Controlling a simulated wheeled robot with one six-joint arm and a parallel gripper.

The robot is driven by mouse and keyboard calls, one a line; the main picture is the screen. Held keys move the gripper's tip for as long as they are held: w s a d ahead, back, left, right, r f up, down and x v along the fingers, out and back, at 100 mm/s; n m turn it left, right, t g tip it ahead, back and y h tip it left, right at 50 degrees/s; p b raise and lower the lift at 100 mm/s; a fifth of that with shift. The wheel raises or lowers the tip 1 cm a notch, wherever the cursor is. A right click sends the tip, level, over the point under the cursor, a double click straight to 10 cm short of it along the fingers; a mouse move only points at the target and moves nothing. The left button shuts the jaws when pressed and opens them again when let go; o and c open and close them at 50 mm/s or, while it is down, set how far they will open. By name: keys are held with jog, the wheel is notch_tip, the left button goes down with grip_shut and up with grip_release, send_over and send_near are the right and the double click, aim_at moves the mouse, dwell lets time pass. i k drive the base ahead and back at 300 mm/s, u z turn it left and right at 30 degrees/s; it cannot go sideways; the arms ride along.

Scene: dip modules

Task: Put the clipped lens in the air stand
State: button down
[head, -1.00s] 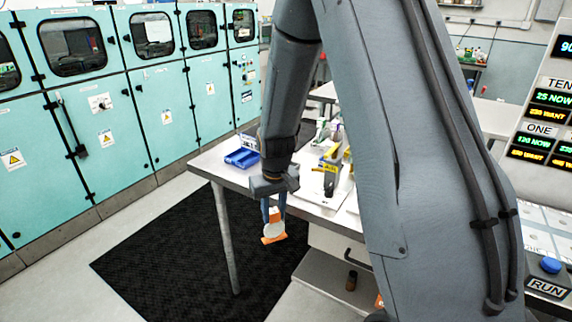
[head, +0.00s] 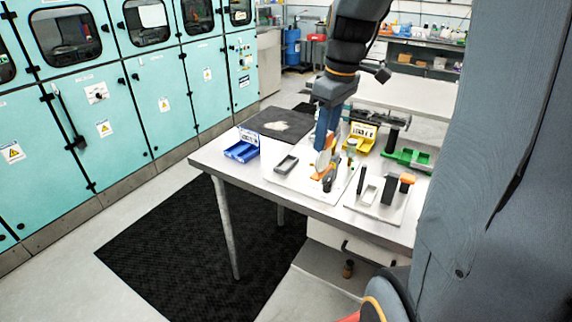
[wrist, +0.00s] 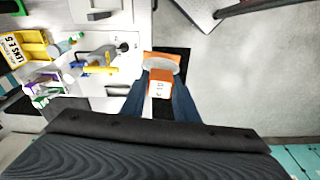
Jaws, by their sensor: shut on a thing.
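My gripper (head: 326,142) is shut on the clipped lens, an orange clip (wrist: 160,84) with a pale round lens (head: 323,160). In the wrist view the lens (wrist: 162,64) shows between the blue fingers. In the head view it hangs over the front of the table, above or just in front of a white board (head: 285,180). A dark upright piece (head: 331,183) shows just below it. In the wrist view a yellow and blue fixture (wrist: 98,68) stands on the white board left of the lens. I cannot tell for sure which fixture is the air stand.
A blue bin (head: 241,151) stands at the table's left. A yellow bin (head: 362,136) and a green holder (head: 408,158) stand behind. A grey tray (head: 376,207) with dark posts is at the right. The table's front edge runs close by.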

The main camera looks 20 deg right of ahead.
aim_at(287, 166)
jog(key=i, duration=0.9)
